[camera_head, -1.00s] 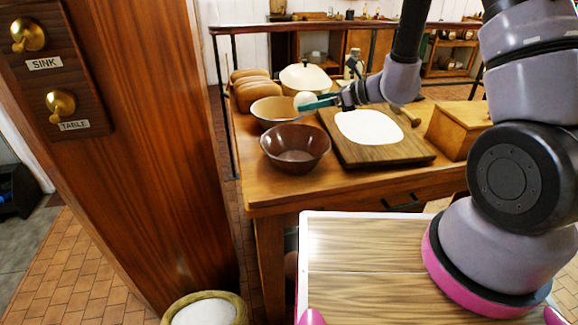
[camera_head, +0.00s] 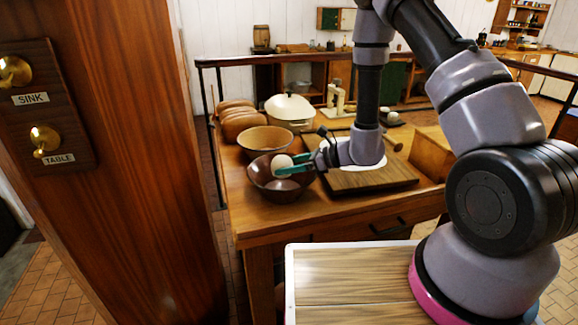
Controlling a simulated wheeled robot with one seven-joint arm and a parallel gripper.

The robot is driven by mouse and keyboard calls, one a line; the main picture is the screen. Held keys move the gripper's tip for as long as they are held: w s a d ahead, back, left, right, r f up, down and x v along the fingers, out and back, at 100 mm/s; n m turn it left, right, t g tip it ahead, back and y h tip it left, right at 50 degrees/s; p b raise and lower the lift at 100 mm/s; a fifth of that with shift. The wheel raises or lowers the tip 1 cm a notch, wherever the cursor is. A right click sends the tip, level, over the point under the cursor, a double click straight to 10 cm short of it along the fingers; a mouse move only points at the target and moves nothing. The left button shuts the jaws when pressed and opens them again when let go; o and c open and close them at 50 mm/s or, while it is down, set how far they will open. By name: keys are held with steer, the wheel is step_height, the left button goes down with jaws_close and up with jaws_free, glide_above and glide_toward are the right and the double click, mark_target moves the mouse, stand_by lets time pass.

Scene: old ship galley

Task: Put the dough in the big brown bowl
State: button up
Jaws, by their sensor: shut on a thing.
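The dough is a small pale ball (camera_head: 281,165). My gripper (camera_head: 289,168), with teal fingers, is shut on it and holds it over the big brown bowl (camera_head: 262,186). The bowl is dark, glossy and upright near the left front of the wooden table. The ball appears within the bowl's outline, towards its far right side; I cannot tell whether it touches the inside. My fingers come in from the right and cover part of the bowl's right rim.
A tan bowl (camera_head: 265,138) stands just behind the brown bowl. Bread loaves (camera_head: 240,122) and a cream lidded pot (camera_head: 289,108) are farther back. To the right, a wooden board (camera_head: 390,182) bears a flat white sheet, partly hidden by my arm. A wooden box (camera_head: 432,153) is at the right.

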steer(key=shift+f, duration=0.55)
steer(key=o, duration=1.5)
